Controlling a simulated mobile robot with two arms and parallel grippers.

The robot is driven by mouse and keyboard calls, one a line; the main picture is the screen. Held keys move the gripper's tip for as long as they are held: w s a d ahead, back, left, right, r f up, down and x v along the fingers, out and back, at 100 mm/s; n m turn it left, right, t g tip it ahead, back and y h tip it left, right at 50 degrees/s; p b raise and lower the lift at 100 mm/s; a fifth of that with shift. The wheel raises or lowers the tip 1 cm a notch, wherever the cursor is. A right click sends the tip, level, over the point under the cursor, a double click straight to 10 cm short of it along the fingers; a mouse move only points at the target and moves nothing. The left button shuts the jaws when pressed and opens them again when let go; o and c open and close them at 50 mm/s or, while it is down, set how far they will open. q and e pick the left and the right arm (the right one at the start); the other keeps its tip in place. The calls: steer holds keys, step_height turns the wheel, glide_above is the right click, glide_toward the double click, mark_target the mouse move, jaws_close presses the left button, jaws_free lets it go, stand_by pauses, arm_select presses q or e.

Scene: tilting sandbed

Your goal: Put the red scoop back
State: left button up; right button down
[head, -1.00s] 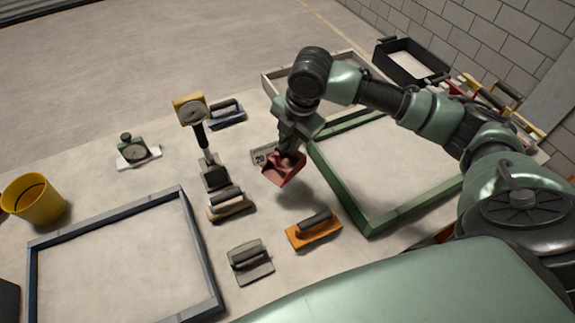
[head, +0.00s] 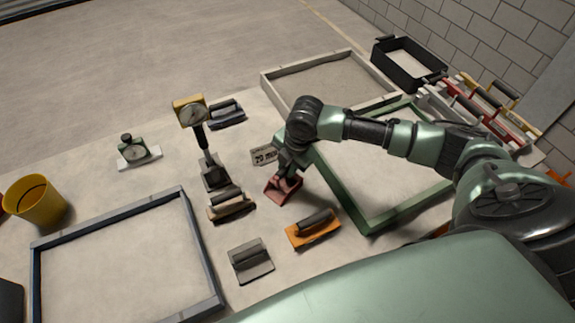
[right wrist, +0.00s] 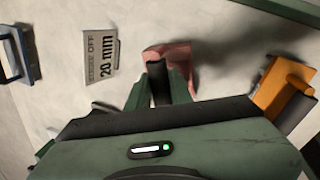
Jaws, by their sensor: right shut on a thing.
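The red scoop (head: 283,189) is at the middle of the bench in the head view, just left of the green frame. My right gripper (head: 289,172) is shut on it from above. In the right wrist view the scoop (right wrist: 172,52) shows beyond the fingers, with its dark handle (right wrist: 158,82) between them. The scoop is at or just above the bench surface; I cannot tell if it touches. My left gripper is not in view.
An orange float (head: 313,229) lies in front right of the scoop, and a grey trowel (head: 250,261) nearer. A "20 mm" sign (head: 264,155) lies behind it. The green frame (head: 345,199) is close on the right.

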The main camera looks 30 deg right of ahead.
steer(key=shift+f, duration=0.15)
steer(key=c, duration=1.3)
jaws_free()
steer(key=shift+o, duration=0.2)
steer(key=a+b+v, duration=0.1)
steer(key=v, duration=1.1)
steer(key=shift+d, duration=0.5)
